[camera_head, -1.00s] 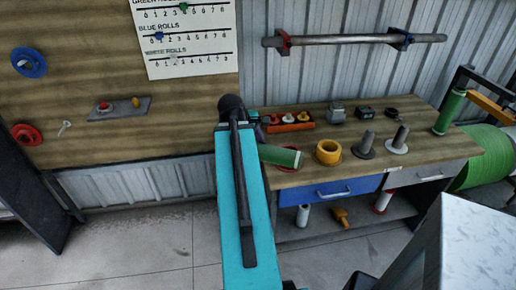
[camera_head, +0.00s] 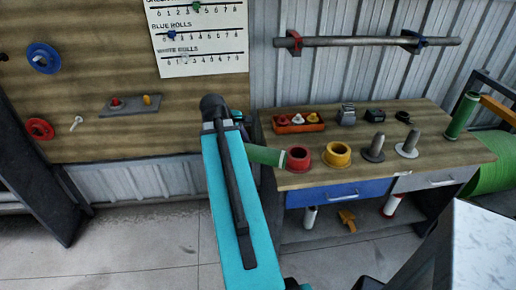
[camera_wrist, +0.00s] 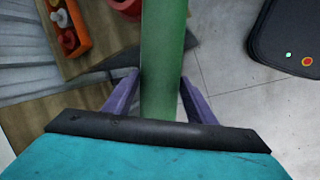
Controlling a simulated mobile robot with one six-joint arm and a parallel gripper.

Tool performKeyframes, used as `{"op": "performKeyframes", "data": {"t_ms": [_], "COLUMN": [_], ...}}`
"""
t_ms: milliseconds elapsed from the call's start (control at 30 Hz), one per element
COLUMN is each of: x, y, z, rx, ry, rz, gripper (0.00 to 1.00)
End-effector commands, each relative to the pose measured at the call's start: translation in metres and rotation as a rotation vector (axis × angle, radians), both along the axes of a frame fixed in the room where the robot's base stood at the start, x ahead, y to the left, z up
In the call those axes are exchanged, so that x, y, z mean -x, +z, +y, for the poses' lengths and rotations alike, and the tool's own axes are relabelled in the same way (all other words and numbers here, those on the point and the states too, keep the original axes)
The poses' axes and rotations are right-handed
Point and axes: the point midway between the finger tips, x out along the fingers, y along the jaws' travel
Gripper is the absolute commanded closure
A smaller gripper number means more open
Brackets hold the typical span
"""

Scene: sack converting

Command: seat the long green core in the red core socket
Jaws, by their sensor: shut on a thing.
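The long green core (camera_head: 266,156) is in my gripper (camera_wrist: 158,92). In the wrist view the core (camera_wrist: 164,45) runs between the two purple fingers, which are shut on it, and its far end is out of frame. In the head view my arm hides the gripper and part of the core. The core lies tilted, close to horizontal, its visible end pointing right at the red core socket (camera_head: 298,159). That socket stands at the bench's left front. The core's end looks beside it; I cannot tell whether they touch.
On the bench (camera_head: 450,162), a yellow socket (camera_head: 337,156) stands just right of the red one, then two grey posts (camera_head: 375,148). An orange tray (camera_head: 299,123) of small parts lies behind. Another green cylinder (camera_head: 462,115) stands at the right end.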

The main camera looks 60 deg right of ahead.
Motion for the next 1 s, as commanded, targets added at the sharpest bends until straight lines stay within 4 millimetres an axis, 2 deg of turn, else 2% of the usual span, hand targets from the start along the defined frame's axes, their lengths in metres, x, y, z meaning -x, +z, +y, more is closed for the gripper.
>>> {"op": "performKeyframes", "data": {"t_ms": [33,100,400,667,1000], "x": [-0.014,-0.029,-0.089,-0.136,-0.188], "y": [0.001,0.001,0.001,0.002,0.003], "z": [0.008,0.019,0.071,0.123,0.2], "rx": [0.0,-0.001,-0.005,-0.008,-0.008], "ry": [0.014,0.029,0.088,0.138,0.205], "rz": [-0.001,0.0,0.0,0.0,0.001], "gripper": [0.96,0.96,0.96,0.96,0.96]}}
